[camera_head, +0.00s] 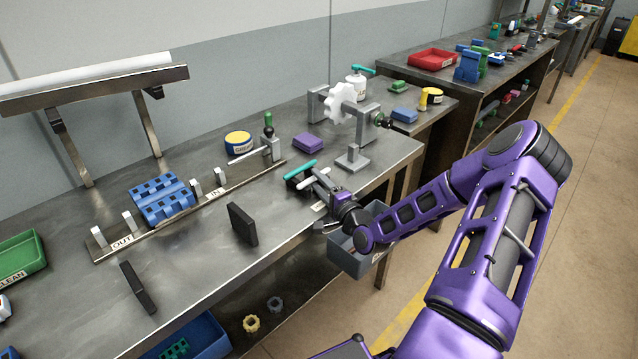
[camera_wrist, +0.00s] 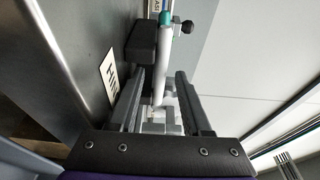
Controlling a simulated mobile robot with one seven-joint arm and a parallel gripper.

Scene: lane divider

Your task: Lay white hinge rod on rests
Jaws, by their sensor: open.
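In the wrist view the white rod (camera_wrist: 164,65) runs between the open fingers of my gripper (camera_wrist: 160,78); a gap shows on the right side. A dark block (camera_wrist: 142,42) is next to the rod there. Short grey upright posts (camera_head: 196,188) stand on a long rail (camera_head: 170,226) marked IN and OUT; I cannot tell if these are the rests.
A blue slotted piece (camera_head: 160,200) sits on the rail between posts. Two dark upright blocks (camera_head: 242,224) (camera_head: 138,288) stand in front. A grey stand with a white wheel (camera_head: 344,104) is behind my gripper. A grey bin (camera_head: 352,252) hangs below my gripper at the table edge.

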